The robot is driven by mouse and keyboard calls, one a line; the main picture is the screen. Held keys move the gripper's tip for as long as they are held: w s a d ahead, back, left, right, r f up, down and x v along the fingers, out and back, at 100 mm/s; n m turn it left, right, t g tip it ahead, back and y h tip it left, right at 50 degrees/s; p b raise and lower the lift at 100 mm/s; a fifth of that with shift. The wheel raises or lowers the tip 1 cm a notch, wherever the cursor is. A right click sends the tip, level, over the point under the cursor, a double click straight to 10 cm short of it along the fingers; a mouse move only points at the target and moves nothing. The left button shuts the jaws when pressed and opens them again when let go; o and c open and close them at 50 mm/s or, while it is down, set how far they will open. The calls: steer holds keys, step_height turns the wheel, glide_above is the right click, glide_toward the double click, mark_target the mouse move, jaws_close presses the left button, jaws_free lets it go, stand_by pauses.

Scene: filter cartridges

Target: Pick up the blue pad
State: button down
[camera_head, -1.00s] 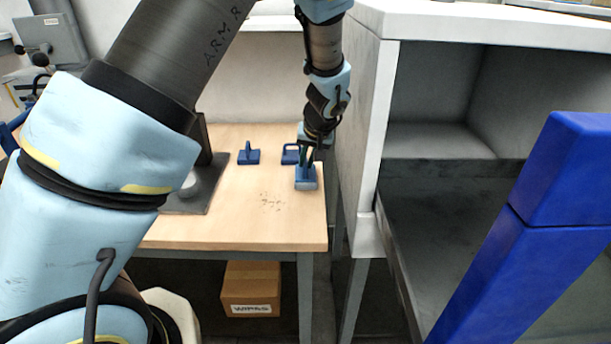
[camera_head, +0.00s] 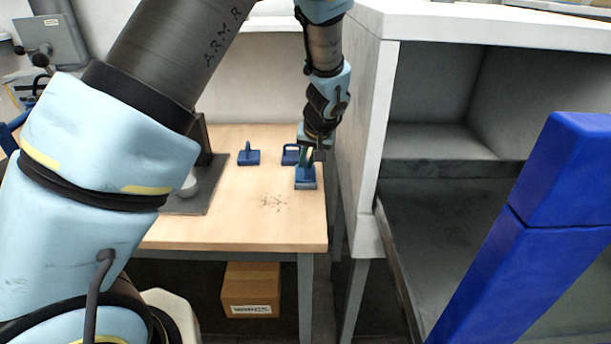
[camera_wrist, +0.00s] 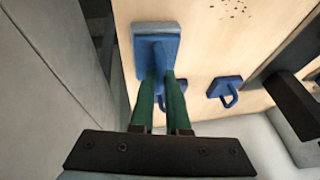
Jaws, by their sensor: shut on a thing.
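Three blue pads with loop handles show on the wooden table's side of the scene. My gripper (camera_wrist: 160,78) is shut on the handle of the nearest blue pad (camera_wrist: 154,42). In the head view this pad (camera_head: 306,184) is below my gripper (camera_head: 307,160), near the table's right edge. I cannot tell whether it touches the table. A second blue pad (camera_head: 290,155) stands just behind, partly hidden by my gripper. A third blue pad (camera_head: 248,157) stands farther left, and it also shows in the wrist view (camera_wrist: 226,87).
The wooden table (camera_head: 225,230) has dark specks (camera_head: 274,202) left of the held pad. A white cabinet (camera_head: 362,150) rises close on the right. A dark plate (camera_head: 190,205) lies at the left. A cardboard box (camera_head: 250,288) sits under the table.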

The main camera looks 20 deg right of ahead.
mark_target(306, 163)
step_height(306, 163, up, 10)
steer(key=b, duration=0.2)
steer(key=c, duration=1.4)
jaws_free()
jaws_close()
steer(key=shift+a, duration=0.1)
